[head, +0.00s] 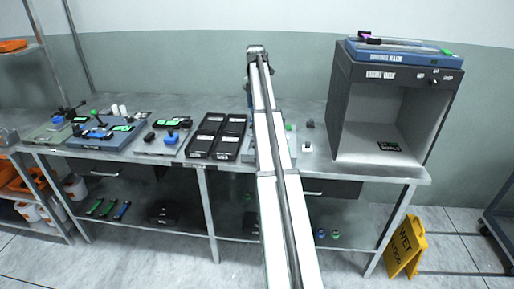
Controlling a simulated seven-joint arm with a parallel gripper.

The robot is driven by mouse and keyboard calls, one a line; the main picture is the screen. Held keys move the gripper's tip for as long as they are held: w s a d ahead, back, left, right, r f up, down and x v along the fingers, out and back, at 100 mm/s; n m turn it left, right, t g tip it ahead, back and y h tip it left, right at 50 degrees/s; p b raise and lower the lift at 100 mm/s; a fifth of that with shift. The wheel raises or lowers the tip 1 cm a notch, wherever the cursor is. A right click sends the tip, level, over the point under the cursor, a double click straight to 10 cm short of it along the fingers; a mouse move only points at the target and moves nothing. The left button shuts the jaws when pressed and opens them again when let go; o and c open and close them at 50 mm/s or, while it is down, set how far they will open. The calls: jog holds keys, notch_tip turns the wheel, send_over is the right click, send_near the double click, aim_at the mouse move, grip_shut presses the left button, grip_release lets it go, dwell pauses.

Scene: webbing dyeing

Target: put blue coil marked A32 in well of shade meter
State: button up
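No marking A32 can be read in the head view, so I cannot tell which thing is the named coil. A small blue round piece (171,138) sits on a grey board left of the black trays. Other blue and green pieces lie on a blue board (86,141) at the far left of the bench. I cannot make out a shade meter or its well for sure; a small pale device (306,147) stands just right of my arm, partly hidden. My arm rises across the middle of the picture. My gripper is hidden behind its links.
Black trays (202,150) lie mid-bench (237,174). A large dark open-front cabinet (345,109) fills the right end, with a blue case (390,57) on top and a small black item (390,147) inside. A yellow wet-floor sign (406,249) stands at the right.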

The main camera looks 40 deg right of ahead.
jog(key=s+a+f, duration=0.1)
jog(key=s+a, duration=0.4)
jog(key=s, duration=0.2)
jog(key=shift+m, duration=0.5)
jog(key=shift+s+a+f, duration=0.1)
jog(key=shift+f, duration=2.5)
jog(key=shift+s+a+f, duration=0.1)
jog(key=shift+f, duration=2.45)
jog(key=shift+f, duration=0.1)
jog(key=o, duration=1)
jog(key=shift+o, duration=0.2)
notch_tip(320, 180, up, 12)
jog(key=shift+w, duration=0.1)
